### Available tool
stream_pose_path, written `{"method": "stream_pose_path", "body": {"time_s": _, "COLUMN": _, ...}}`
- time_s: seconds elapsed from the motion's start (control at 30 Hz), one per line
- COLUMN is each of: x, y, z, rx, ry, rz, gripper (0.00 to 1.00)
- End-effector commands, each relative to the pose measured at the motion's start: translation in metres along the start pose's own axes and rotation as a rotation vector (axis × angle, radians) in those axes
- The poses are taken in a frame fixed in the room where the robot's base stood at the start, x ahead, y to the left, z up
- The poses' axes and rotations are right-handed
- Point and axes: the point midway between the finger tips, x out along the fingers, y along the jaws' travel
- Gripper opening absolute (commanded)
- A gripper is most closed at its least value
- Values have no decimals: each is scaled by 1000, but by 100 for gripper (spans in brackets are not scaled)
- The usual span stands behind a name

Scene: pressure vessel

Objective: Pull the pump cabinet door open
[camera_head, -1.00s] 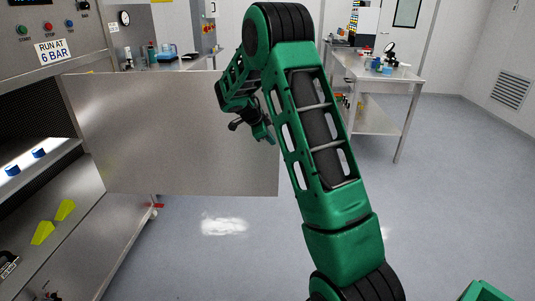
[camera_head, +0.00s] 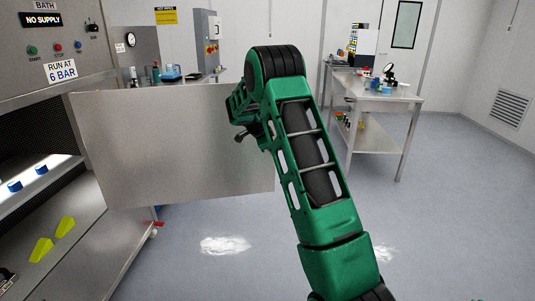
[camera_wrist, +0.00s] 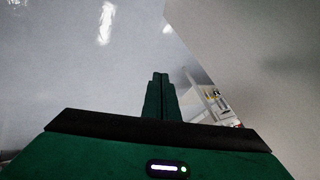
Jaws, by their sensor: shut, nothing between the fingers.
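The pump cabinet door (camera_head: 165,150) is a plain grey metal panel. It stands swung out from the cabinet (camera_head: 45,225) at a wide angle, and the cabinet front is open to view. In the wrist view the pale panel at upper right (camera_wrist: 265,50) looks like the door, close beside my gripper (camera_wrist: 161,76). The two green fingers are together with nothing between them. In the head view my arm crosses the door's right edge, and the fingertips are mostly hidden. A small dark part shows there against the door; I cannot tell whether it is a handle.
Inside the cabinet, blue caps (camera_head: 15,186) lie on a lit shelf and yellow wedges (camera_head: 41,250) lie below. A control panel (camera_head: 55,45) is above. A steel table (camera_head: 378,95) with items stands at back right. The floor (camera_head: 450,220) on the right is clear.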

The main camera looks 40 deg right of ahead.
Motion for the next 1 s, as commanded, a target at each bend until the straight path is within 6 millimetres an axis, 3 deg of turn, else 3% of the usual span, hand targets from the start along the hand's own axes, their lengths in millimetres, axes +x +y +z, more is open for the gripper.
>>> {"method": "stream_pose_path", "body": {"time_s": 0.17, "x": -3, "y": 8, "z": -1, "rx": 1, "ry": 1, "rz": 2, "gripper": 0}}
{"method": "stream_pose_path", "body": {"time_s": 0.33, "x": -11, "y": 29, "z": -6, "rx": 4, "ry": 3, "rz": 5, "gripper": 0}}
{"method": "stream_pose_path", "body": {"time_s": 0.7, "x": -86, "y": 31, "z": -8, "rx": 3, "ry": 2, "rz": 2, "gripper": 0}}
{"method": "stream_pose_path", "body": {"time_s": 1.0, "x": -111, "y": 32, "z": -7, "rx": 0, "ry": 1, "rz": 2, "gripper": 0}}
